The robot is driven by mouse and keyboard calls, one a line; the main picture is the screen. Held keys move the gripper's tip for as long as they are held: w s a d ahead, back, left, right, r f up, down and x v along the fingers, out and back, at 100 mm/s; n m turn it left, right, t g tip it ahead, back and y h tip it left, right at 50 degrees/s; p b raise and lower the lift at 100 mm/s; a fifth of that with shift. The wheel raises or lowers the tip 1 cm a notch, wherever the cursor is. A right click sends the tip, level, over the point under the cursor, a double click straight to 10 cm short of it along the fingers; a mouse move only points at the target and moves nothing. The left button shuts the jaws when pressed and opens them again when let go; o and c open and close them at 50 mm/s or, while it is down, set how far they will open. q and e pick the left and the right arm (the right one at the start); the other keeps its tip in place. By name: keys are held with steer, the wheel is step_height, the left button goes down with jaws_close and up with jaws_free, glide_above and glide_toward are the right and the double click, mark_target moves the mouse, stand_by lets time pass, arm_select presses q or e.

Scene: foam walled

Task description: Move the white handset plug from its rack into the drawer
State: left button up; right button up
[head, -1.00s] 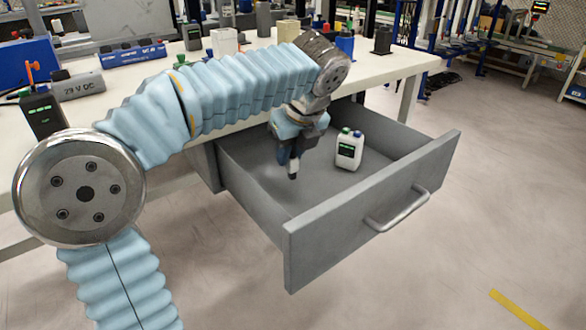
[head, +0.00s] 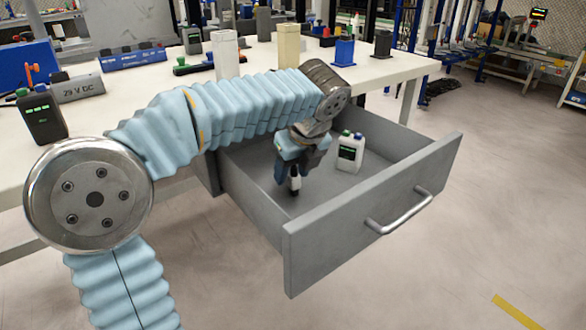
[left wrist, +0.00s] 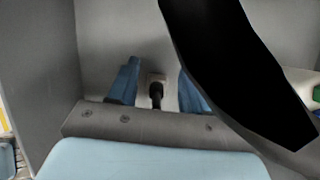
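My right gripper is not in view.
A white bottle (head: 350,152) with blue and green caps stands in the drawer, right of my left gripper. Cream (head: 288,44), blue (head: 343,51) and dark (head: 382,43) blocks stand on the table (head: 375,70). The front right of the drawer floor is clear.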

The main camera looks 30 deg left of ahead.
arm_select(q)
steer(key=p+v, duration=0.3)
steer(key=v, duration=0.9)
steer(key=shift+r+p, duration=0.2)
steer(key=shift+p, duration=0.1)
steer(key=shift+c, duration=0.3)
stand_by(0.4)
